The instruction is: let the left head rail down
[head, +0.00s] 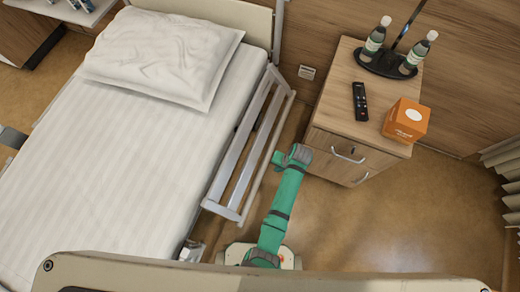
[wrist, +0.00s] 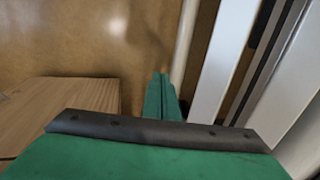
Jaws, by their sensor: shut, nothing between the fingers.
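The left head rail (head: 245,150) is a pale panel with long bars along the right side of the bed (head: 95,170), near the pillow end. It slants in the picture, and I cannot tell its exact height. My gripper (head: 278,160) is just right of the rail's outer bar, at the end of my green arm. In the wrist view, the shut green fingers (wrist: 160,92) are empty, close beside a thin white bar. Wider white rail bars (wrist: 224,60) stand to their right. I cannot tell whether the fingers touch the rail. No latch is clearly visible.
A wooden bedside cabinet (head: 335,105) stands right of my gripper; its top also shows in the wrist view (wrist: 75,92). It carries bottles, a black remote (head: 360,101) and an orange box (head: 406,120). Open floor (head: 370,225) lies at lower right.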

